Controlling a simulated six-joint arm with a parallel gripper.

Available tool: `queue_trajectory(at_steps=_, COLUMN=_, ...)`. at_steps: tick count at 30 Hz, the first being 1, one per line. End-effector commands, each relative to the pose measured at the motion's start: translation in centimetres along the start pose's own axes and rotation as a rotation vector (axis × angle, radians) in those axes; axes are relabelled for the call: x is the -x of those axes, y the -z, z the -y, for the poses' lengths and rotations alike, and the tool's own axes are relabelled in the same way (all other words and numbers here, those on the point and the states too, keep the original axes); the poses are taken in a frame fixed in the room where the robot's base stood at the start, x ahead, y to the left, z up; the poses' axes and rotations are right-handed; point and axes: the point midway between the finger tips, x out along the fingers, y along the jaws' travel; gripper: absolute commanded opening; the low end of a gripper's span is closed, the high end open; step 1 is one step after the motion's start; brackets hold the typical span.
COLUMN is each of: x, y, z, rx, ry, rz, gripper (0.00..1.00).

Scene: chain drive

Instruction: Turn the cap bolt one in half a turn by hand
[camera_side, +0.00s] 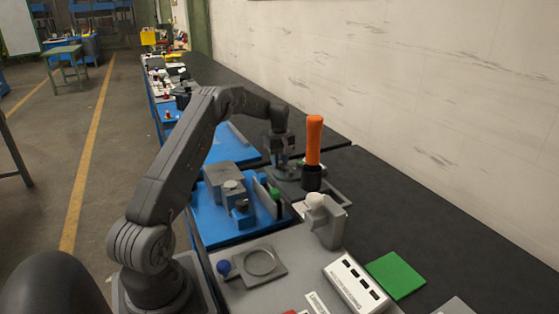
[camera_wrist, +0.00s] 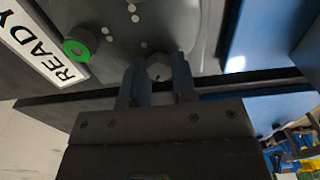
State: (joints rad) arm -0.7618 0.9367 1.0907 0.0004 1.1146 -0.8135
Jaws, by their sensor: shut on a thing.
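The cap bolt (camera_wrist: 158,67) shows in the wrist view as a grey hexagonal head at the upper middle, on a dark grey plate (camera_wrist: 190,20). My gripper (camera_wrist: 159,76) points at the plate with a finger on each side of the head, shut on it. In the side view my gripper (camera_side: 283,158) reaches down at the far part of the bench, beside the orange-handled tool. The bolt itself cannot be made out there, and its shank is hidden in both views.
An orange-handled tool (camera_side: 314,140) stands upright in a black holder close to my gripper's right. A blue fixture (camera_side: 215,222) with grey blocks stands nearer the camera.

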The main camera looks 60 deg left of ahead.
Motion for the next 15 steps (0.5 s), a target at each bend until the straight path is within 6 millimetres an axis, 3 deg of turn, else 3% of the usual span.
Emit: queue_trajectory(at_steps=15, x=0.14, y=0.00, z=0.01, rx=-0.491, ry=-0.001, rz=0.000, gripper=0.02)
